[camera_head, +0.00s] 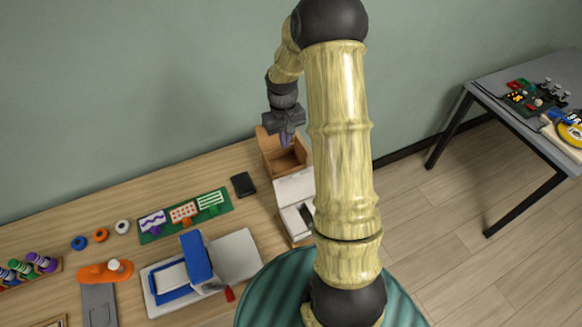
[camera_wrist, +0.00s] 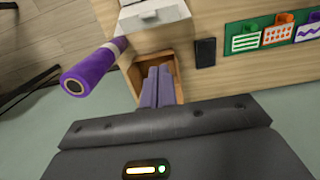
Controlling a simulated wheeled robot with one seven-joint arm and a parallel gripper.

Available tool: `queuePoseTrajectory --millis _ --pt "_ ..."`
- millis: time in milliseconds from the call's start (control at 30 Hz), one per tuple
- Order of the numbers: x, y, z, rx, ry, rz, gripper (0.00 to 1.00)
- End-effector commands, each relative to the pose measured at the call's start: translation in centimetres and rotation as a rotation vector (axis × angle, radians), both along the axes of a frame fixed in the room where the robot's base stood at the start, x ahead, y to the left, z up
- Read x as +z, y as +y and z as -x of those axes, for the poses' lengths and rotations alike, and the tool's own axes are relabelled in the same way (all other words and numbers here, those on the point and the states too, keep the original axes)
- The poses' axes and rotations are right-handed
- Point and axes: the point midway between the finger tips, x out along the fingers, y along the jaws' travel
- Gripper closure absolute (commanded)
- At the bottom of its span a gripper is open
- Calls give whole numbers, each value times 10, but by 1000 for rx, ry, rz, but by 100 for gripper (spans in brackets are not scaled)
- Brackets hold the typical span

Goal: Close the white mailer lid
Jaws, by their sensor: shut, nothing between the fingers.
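The white mailer (camera_head: 292,187) stands on the wooden table just in front of an open brown box. Its white lid panel appears folded open toward the brown box, and my arm hides part of its right side. The mailer also shows at the top of the wrist view (camera_wrist: 157,28), partly cut off. My gripper (camera_head: 286,141) is above the brown box, beyond the mailer and apart from it. Its purple fingers (camera_wrist: 158,82) are together and empty, pointing down over the brown box.
The brown box (camera_head: 270,146) is open. A black flat item (camera_head: 243,184) and a green board (camera_head: 160,236) lie left. A blue-and-white object (camera_head: 197,256) stands nearer me. A wall is close behind.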

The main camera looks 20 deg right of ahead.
Motion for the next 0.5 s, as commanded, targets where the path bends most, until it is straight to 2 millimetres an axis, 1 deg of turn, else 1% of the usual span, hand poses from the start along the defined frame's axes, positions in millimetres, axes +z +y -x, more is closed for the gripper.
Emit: queuePoseTrajectory --millis 333,500 --pt "-1 0 -1 1 1 0 100" --pt "-11 0 0 2 3 -1 100"
